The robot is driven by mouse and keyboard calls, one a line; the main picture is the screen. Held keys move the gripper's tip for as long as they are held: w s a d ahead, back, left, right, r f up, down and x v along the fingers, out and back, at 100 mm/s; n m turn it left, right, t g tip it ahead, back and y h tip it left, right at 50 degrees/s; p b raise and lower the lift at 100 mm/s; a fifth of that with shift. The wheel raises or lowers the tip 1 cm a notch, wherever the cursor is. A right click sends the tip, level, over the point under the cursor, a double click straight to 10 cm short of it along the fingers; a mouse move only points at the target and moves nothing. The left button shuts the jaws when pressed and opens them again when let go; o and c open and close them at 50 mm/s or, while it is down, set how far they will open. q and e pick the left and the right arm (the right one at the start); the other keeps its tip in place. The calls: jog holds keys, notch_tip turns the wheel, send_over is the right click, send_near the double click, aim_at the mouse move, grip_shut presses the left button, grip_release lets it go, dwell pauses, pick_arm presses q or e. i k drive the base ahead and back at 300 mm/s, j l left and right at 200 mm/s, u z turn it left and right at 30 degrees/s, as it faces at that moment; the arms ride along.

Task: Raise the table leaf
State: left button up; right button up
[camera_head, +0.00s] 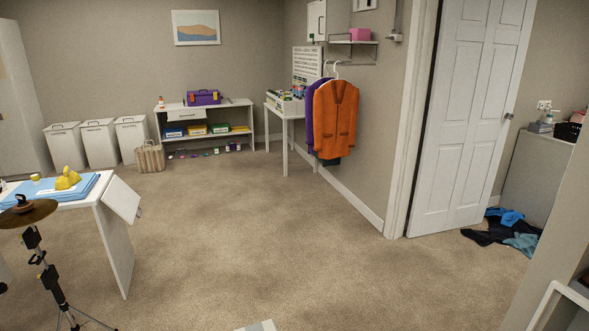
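A white table (88,201) stands at the left edge of the head view. Its leaf, a small white panel (121,200), is at the table's right end and slants down from the tabletop. Part of the leaf's far edge has a small dark detail, too small to make out. Neither of my grippers shows in the head view, so nothing is seen touching the leaf.
A cymbal (27,212) on a black stand is in front of the table. A folded blue cloth (50,188) and yellow items (68,179) lie on the tabletop. Open carpet lies right of the leaf. Clothes (500,230) lie by the white door (468,110).

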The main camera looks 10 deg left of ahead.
aim_at(119, 196)
jog(key=i+u, duration=0.1)
jog(key=i, duration=0.5)
jog(key=i+l+u, duration=0.1)
jog(key=i, duration=0.45)
jog(key=i+l+u, duration=0.1)
jog(key=i, duration=0.45)
jog(key=l, duration=0.1)
